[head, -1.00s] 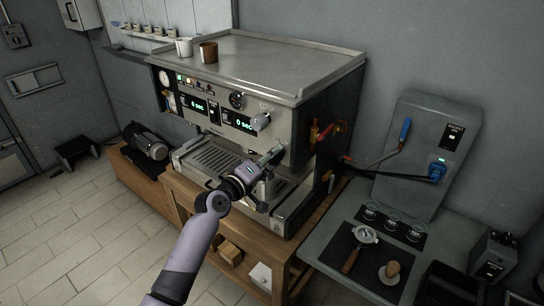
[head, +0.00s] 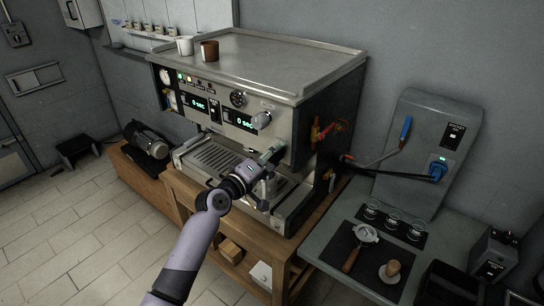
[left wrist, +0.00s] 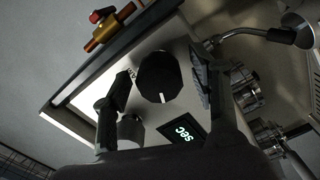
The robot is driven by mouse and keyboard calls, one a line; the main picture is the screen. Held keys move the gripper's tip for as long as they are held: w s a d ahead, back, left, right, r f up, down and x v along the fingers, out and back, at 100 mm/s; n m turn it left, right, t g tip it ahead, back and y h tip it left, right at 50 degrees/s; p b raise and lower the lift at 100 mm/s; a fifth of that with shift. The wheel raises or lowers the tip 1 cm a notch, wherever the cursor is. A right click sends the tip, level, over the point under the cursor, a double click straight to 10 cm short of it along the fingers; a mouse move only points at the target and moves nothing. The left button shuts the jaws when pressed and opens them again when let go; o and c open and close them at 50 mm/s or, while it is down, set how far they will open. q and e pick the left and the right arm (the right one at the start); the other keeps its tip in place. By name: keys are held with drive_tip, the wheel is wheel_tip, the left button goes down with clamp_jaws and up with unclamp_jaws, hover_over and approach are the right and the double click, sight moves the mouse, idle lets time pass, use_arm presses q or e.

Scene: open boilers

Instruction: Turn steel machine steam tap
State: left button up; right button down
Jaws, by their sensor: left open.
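The steel espresso machine (head: 275,70) stands on a wooden bench. Its round steam tap knob (head: 261,120) sits on the front panel, right of the lit display. In the left wrist view the knob (left wrist: 158,78) is black with a white line. My left gripper (head: 272,157) is in front of the machine, a little below the knob in the head view. In the left wrist view its open fingers (left wrist: 160,92) show on either side of the knob. Nothing is held; I cannot tell whether the fingers touch the knob. My right gripper is out of view.
A steam wand (left wrist: 262,33) and group heads (left wrist: 250,92) are close to the right finger in the wrist view. A red-handled brass valve (head: 326,130) is on the machine's right side. Cups (head: 209,50) stand on top.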

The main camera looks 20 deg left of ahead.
use_arm(q)
drive_tip(key=shift+s, duration=0.1)
drive_tip(key=shift+s+a+f, duration=0.1)
drive_tip(key=shift+s+a, duration=0.05)
drive_tip(key=shift+s, duration=0.15)
drive_tip(key=v, duration=1.1)
drive_tip(key=s+a+f+m+g+y+b, duration=0.1)
drive_tip(key=s+f+g+y, duration=0.15)
drive_tip(key=f, duration=1.35)
drive_tip(key=s+a+f+m+g+y+b, duration=0.1)
drive_tip(key=s+a+f+g+y+b, duration=0.15)
drive_tip(key=f, duration=1.45)
drive_tip(key=s+d+f+m+g, duration=0.1)
drive_tip(key=s+f+m+g, duration=0.15)
drive_tip(key=s+f, duration=0.65)
drive_tip(key=s+f+m+g, duration=0.1)
drive_tip(key=s+f+g, duration=0.2)
drive_tip(key=s+f, duration=0.65)
drive_tip(key=s+d+f+m+g+b, duration=0.1)
drive_tip(key=s+f+m, duration=0.1)
drive_tip(key=s+f, duration=0.3)
drive_tip(key=s+d+f+m+g+b, duration=0.1)
drive_tip(key=s+f, duration=0.5)
drive_tip(key=s, duration=0.6)
drive_tip(key=s+d+f+m+g+y+b, duration=0.1)
drive_tip(key=s+f+m+g, duration=0.2)
drive_tip(key=s+f, duration=0.3)
drive_tip(key=s, duration=0.3)
drive_tip(key=shift+s, duration=0.2)
